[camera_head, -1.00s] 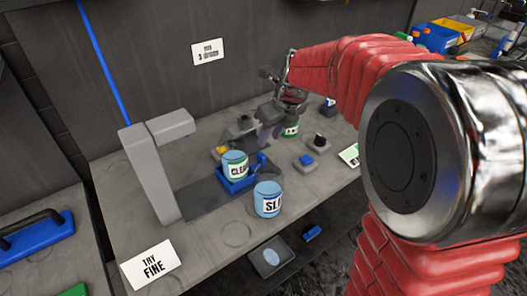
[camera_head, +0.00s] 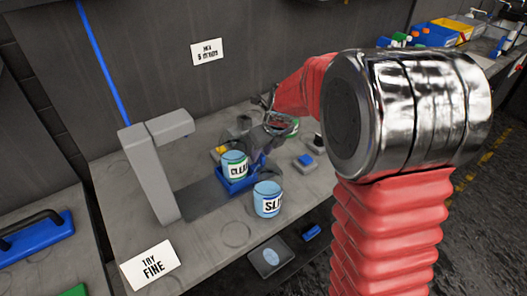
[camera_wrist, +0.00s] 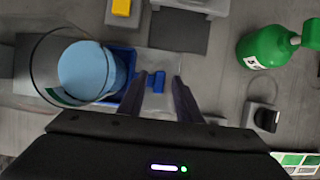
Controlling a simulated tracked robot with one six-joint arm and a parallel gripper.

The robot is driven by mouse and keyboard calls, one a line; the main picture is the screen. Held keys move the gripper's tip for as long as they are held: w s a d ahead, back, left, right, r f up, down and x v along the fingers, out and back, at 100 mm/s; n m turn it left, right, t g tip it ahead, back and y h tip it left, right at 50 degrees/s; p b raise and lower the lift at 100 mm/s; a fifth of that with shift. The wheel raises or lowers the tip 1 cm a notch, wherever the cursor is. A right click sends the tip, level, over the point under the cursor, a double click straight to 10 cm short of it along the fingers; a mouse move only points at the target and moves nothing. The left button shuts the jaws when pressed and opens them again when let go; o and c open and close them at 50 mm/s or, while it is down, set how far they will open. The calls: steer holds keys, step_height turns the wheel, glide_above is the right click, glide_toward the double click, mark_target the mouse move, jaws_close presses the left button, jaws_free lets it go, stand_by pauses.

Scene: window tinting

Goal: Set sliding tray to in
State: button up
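The sliding tray is a blue tray (camera_head: 235,187) on a dark grey strip beside a grey upright stand (camera_head: 155,175). A jar of blue liquid labelled "CLEA…" (camera_head: 234,166) stands in it. In the wrist view, the tray's blue rim (camera_wrist: 128,58) shows past the jar (camera_wrist: 85,70), and its blue handle (camera_wrist: 156,82) sticks out to the right. My gripper (camera_wrist: 160,84) is open, with its dark fingers on either side of the handle. I cannot tell whether they touch it. In the head view, my gripper (camera_head: 267,148) is at the tray's right end, partly hiding the handle.
A "SL…" jar (camera_head: 267,199) stands in front of the tray. A block with a blue button (camera_head: 305,161) is to the right. The wrist view shows a green bottle (camera_wrist: 266,48), a black knob (camera_wrist: 267,120) and a yellow button (camera_wrist: 121,8).

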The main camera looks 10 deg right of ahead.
steer(key=shift+c, duration=0.2)
jaws_close()
stand_by(0.4)
